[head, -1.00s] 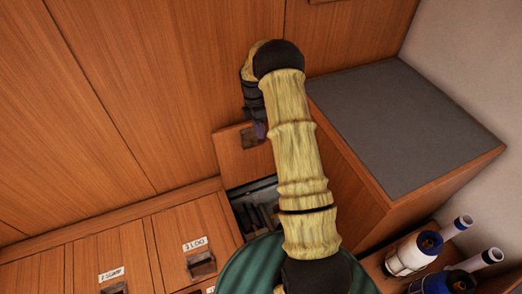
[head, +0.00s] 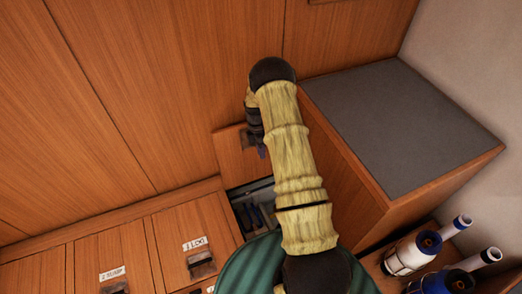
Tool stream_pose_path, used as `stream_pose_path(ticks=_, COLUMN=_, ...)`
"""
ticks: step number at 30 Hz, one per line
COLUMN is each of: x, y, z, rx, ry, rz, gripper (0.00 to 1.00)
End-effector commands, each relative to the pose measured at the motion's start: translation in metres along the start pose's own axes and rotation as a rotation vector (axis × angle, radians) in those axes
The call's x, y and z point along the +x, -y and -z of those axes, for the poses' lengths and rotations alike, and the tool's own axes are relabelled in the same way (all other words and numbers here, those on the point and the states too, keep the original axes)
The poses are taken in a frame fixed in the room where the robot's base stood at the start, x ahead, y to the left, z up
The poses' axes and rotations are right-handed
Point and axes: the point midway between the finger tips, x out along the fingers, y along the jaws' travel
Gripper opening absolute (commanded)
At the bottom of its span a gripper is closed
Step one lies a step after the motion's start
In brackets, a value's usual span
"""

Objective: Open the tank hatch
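A wooden hatch panel (head: 231,160) stands raised at the middle of the head view, with a dark handle (head: 247,140) near its upper right. Below it is an opening (head: 254,207) with dark and blue items inside. The panel's own label is not visible, so I cannot tell whether it is the tank hatch. My gripper (head: 261,150) is at the panel's upper right, close to the handle, partly hidden by my arm. I cannot tell whether its fingers touch the handle or are closed.
Two closed hatches with dark latches lie at the lower left, one labelled "2 SUMP" (head: 122,262), the other (head: 190,262) with a label hard to read. A grey-topped wooden box (head: 400,125) stands right of my arm. White and blue cylinders (head: 415,252) sit at the lower right.

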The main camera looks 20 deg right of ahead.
Motion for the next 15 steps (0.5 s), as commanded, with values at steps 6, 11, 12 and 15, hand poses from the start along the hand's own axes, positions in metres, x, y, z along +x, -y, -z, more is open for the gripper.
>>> stream_pose_path(ticks=6, x=-0.0003, y=0.0000, z=-0.0001, rx=0.000, ry=0.000, rz=0.000, gripper=0.00)
stream_pose_path(ticks=11, x=-0.0004, y=0.0000, z=-0.0001, rx=0.000, ry=0.000, rz=0.000, gripper=0.00)
stream_pose_path(ticks=12, x=-0.0004, y=0.0000, z=-0.0001, rx=0.000, ry=0.000, rz=0.000, gripper=0.00)
stream_pose_path(ticks=15, x=-0.0004, y=0.0000, z=-0.0001, rx=0.000, ry=0.000, rz=0.000, gripper=0.00)
